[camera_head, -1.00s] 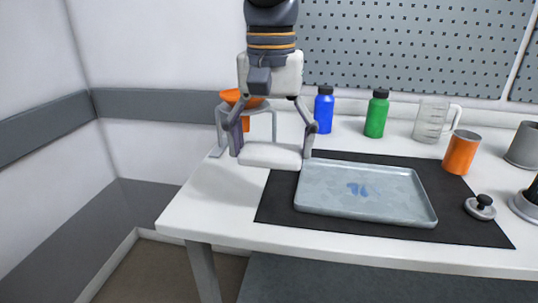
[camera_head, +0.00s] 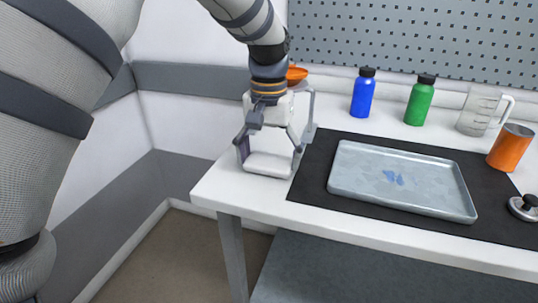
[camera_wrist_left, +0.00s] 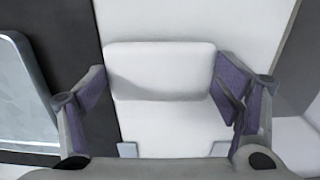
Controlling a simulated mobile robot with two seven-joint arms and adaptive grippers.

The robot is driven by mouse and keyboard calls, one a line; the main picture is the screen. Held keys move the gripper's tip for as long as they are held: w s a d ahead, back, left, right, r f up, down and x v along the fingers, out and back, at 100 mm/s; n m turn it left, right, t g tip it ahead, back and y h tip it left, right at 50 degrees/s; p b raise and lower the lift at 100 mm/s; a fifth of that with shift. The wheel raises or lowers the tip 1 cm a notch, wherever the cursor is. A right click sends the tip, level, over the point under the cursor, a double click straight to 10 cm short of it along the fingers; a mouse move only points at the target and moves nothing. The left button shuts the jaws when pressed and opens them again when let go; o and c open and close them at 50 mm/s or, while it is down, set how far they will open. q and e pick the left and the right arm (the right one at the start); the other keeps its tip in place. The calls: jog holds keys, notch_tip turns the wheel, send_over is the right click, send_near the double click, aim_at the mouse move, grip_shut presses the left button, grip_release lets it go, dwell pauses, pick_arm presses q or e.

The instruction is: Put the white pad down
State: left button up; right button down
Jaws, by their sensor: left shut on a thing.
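The white pad (camera_head: 267,165) is at the left end of the white table, left of the black mat. My left gripper (camera_head: 269,158) is shut on the white pad, one finger at each end. In the left wrist view the white pad (camera_wrist_left: 160,70) spans the space between the two purple-grey fingers (camera_wrist_left: 160,88). The pad is level and at or very near the table top; I cannot tell whether it touches. My right gripper is not in view.
The black mat (camera_head: 312,180) lies under the tray. A blue bottle (camera_head: 363,95), a green bottle (camera_head: 419,103), a clear jug (camera_head: 478,112) and an orange cup (camera_head: 510,147) stand behind. An orange funnel (camera_head: 297,75) on a grey stand is behind my gripper. The table's left edge is close.

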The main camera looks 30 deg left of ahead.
aim_at(269, 161)
pick_arm(q)
jog(key=o, duration=1.1)
jog(key=shift+f, duration=0.15)
jog(key=shift+c, duration=0.2)
notch_tip(269, 161, up, 12)
jog(key=shift+r, duration=0.2)
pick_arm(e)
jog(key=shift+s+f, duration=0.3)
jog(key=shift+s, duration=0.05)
